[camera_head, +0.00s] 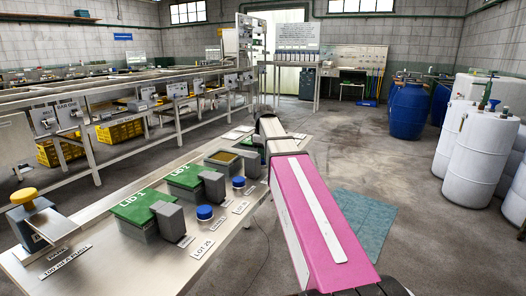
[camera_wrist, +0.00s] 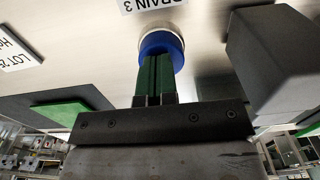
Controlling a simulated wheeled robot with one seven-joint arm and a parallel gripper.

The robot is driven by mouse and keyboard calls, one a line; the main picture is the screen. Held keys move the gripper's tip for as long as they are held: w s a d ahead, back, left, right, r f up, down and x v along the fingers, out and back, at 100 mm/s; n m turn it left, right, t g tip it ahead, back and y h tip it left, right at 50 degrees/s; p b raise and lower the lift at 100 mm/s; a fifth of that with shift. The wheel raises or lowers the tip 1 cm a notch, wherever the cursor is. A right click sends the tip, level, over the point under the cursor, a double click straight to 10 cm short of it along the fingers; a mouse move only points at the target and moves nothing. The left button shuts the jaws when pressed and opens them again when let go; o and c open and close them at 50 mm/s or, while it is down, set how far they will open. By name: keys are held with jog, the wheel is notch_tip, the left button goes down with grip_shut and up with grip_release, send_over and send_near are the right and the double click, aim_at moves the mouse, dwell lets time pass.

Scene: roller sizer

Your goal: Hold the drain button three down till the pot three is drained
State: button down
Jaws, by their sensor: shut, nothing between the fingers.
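The drain button three (camera_wrist: 160,45) is a blue round cap in a pale ring, by a "DRAIN 3" label (camera_wrist: 155,5) in the wrist view. My gripper (camera_wrist: 158,60) is shut, with green fingers and nothing between them. Its tips overlap the blue cap; I cannot tell how far the cap is pressed. In the head view my pink arm hides the gripper and this button.
The steel table (camera_head: 110,262) also bears pots under green lids, lid 1 (camera_head: 140,203) and lid 2 (camera_head: 186,175). Two other blue buttons (camera_head: 204,212) stand in front. In the wrist view a grey block (camera_wrist: 270,55) is close on the right.

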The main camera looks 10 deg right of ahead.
jog(key=shift+f, duration=0.95)
jog(key=shift+s+f, duration=0.15)
jog(key=shift+s, duration=0.15)
dwell(3.8)
notch_tip(320, 180, up, 14)
jog(key=shift+w+r, duration=0.25)
dwell(0.7)
